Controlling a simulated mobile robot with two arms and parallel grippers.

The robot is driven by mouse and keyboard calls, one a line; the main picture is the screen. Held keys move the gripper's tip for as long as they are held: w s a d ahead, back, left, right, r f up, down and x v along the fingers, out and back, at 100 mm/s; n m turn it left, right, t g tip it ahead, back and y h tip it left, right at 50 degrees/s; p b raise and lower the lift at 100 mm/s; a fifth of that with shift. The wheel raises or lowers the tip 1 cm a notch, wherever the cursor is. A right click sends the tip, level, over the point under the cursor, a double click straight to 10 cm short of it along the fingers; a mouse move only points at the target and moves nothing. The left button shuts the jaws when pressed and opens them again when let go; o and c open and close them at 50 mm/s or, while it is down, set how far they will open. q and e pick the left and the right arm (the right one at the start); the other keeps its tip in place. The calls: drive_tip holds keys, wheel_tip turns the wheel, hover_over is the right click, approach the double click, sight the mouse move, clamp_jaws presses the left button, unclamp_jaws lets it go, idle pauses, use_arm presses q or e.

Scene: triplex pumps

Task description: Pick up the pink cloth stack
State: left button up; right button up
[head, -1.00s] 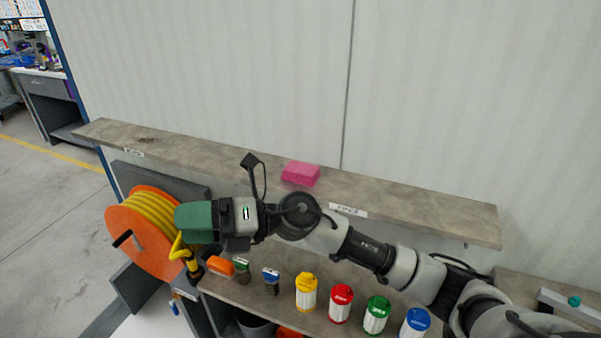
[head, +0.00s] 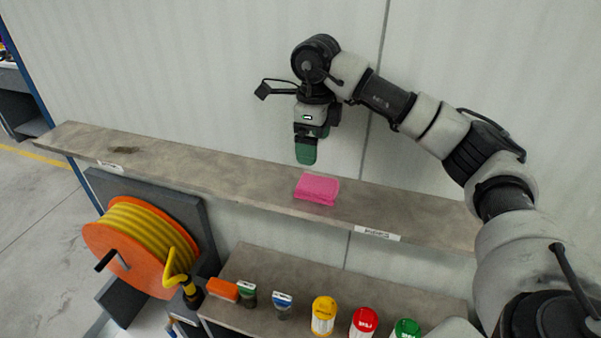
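The pink cloth stack (head: 317,189) lies flat on the long grey shelf (head: 220,178) along the wall, right of the shelf's middle. My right gripper (head: 308,150) hangs above the stack and slightly left of it in the picture, with its green fingers pointing down. It appears clear of the stack. The fingers overlap in this view, so I cannot tell how far apart they are. No cloth shows in them. My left gripper is not in view.
A lower bench (head: 300,268) holds an orange item (head: 222,290), small jars and canisters with yellow (head: 323,315), red (head: 364,322) and green lids. An orange reel with yellow hose (head: 145,245) stands at the left. The shelf around the stack is clear.

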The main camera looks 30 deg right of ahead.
sight(317, 182)
drive_tip(key=shift+s+f, duration=0.85)
drive_tip(key=shift+f, duration=0.15)
drive_tip(key=shift+s+f+p, duration=0.35)
drive_tip(key=shift+f, duration=0.55)
drive_tip(key=shift+w+f, duration=0.15)
drive_tip(key=shift+f, duration=0.15)
wheel_tip(317, 182, down, 4)
drive_tip(key=shift+a+f+p, duration=0.1)
drive_tip(key=shift+f+p, duration=0.15)
drive_tip(key=shift+p, duration=0.65)
drive_tip(key=shift+f, duration=0.4)
drive_tip(key=shift+c, duration=0.2)
drive_tip(key=c, duration=0.5)
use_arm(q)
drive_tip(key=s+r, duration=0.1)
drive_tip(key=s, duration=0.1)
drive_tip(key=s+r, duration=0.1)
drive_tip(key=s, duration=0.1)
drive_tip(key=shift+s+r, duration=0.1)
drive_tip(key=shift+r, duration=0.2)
use_arm(e)
drive_tip(key=c, duration=0.5)
